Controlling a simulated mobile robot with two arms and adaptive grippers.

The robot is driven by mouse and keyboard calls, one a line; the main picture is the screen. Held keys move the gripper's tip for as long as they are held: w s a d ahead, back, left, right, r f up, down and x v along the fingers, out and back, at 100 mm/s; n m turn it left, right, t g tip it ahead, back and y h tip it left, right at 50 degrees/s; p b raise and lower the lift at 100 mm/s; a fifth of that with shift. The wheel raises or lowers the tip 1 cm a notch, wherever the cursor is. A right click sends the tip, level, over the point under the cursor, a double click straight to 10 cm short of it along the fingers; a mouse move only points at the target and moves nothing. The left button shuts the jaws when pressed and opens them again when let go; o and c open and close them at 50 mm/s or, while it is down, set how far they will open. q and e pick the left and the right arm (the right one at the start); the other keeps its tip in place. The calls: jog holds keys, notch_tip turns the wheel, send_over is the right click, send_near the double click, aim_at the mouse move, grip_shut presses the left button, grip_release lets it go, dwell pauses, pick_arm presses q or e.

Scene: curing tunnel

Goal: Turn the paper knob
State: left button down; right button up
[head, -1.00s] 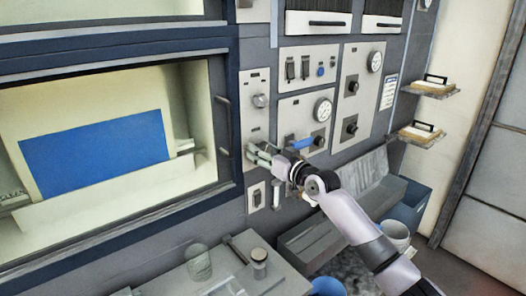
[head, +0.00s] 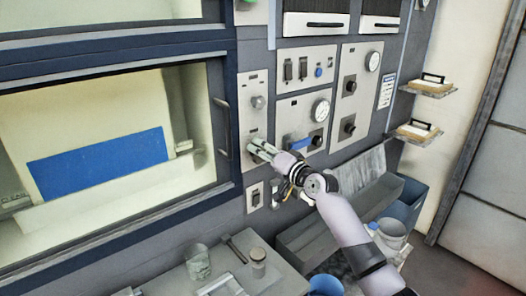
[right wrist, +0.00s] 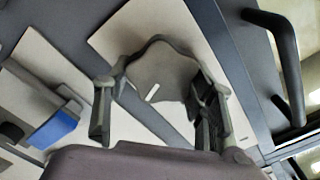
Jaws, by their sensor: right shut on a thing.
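A grey lobed knob (right wrist: 165,70) with a short white mark sits between the fingers of my right gripper (right wrist: 155,98) in the right wrist view. In the head view my right gripper (head: 257,146) is at the lower part of a narrow light panel (head: 251,122), shut on this knob and mostly hiding it. Another round knob (head: 258,102) sits above it on the same panel. The panel's labels are too small to read, so I cannot tell which knob is the paper one. My left gripper is not in view.
Left of the panel is a window with a blue area (head: 98,165) behind it and a dark handle (right wrist: 285,60) beside it. A blue lever (right wrist: 53,130) and gauge (head: 320,110) are to the right. A bench with a jar (head: 197,262) stands below.

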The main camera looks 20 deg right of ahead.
dwell(0.3)
jog(key=o, duration=1.1)
jog(key=shift+o, duration=0.2)
jog(key=shift+s+d, duration=0.1)
jog(key=v, duration=1.2)
